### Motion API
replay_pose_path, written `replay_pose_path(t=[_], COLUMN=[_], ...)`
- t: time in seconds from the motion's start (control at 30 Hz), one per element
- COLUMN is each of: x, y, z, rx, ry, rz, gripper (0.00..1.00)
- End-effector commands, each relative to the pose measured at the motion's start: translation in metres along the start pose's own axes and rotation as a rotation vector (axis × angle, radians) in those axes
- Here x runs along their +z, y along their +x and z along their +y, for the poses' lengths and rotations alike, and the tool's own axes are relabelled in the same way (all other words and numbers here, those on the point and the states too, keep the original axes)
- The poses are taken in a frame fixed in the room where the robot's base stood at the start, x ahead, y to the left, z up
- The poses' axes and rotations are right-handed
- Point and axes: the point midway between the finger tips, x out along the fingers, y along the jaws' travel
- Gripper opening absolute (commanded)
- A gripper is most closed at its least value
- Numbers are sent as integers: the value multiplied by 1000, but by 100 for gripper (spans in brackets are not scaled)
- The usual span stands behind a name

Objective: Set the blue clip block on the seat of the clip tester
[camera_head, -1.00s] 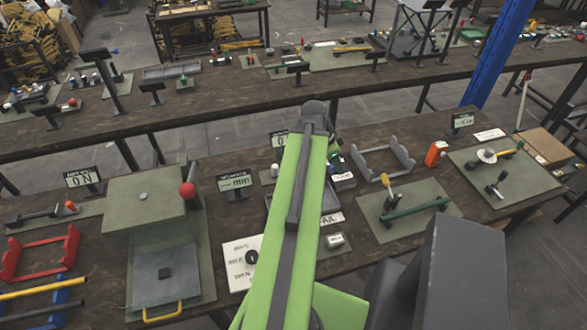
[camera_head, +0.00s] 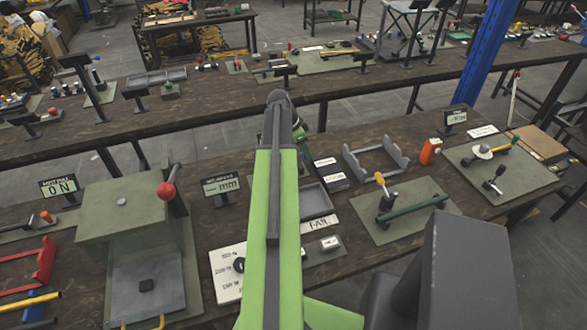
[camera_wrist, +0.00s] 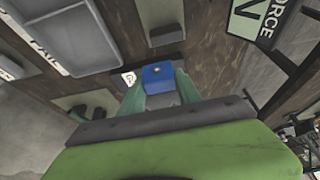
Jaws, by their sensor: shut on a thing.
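The blue clip block (camera_wrist: 163,74) is between the fingertips of my gripper (camera_wrist: 162,90) in the wrist view. My gripper is shut on it and the block's far face shows clear of the fingers. Just beyond it in that view is a grey-green plate with a dark block on it (camera_wrist: 166,36), beside a display reading FORCE N (camera_wrist: 262,22). This looks like the clip tester, but I cannot be sure, and its seat cannot be made out. In the head view my arm hides the block and that spot.
A press with a red-knobbed lever (camera_head: 167,190) stands left, near a white card (camera_head: 226,272).

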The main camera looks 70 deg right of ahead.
Motion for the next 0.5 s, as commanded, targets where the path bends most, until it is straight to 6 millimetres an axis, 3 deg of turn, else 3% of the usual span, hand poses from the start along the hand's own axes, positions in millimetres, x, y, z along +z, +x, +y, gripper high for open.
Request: replay_pose_path(t=[0.03,0.2,0.4,0.5], x=[16,41,45,49], y=[11,13,12,23], z=[-9,-23,-25,-25], rx=[-1,-1,0,0], ry=[-3,-1,1,1], rz=[0,0,0,0], gripper=[2,2,2,2])
